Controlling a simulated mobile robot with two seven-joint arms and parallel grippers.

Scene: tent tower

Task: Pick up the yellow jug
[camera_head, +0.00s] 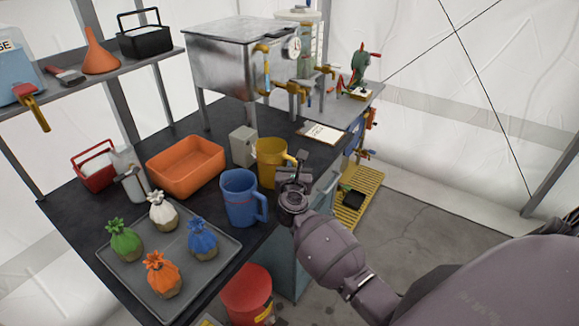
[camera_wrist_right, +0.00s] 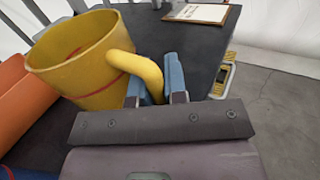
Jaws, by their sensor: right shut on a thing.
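The yellow jug (camera_head: 269,161) stands upright on the dark table, just behind and right of the blue jug (camera_head: 239,201). My right gripper (camera_head: 300,167) is at the jug's handle side. In the right wrist view the yellow jug (camera_wrist_right: 85,58) fills the left, with its handle (camera_wrist_right: 146,72) reaching between the two blue-grey fingers of my right gripper (camera_wrist_right: 154,88). The fingers are shut on the handle. I cannot tell whether the jug's base touches the table. My left gripper is not in view.
An orange bin (camera_head: 186,167) and a grey box (camera_head: 243,146) stand left of the jug. A grey tray (camera_head: 138,272) holds several small coloured sacks. A metal tank (camera_head: 238,62) with taps stands behind. A clipboard (camera_head: 321,132) lies near the table's right edge.

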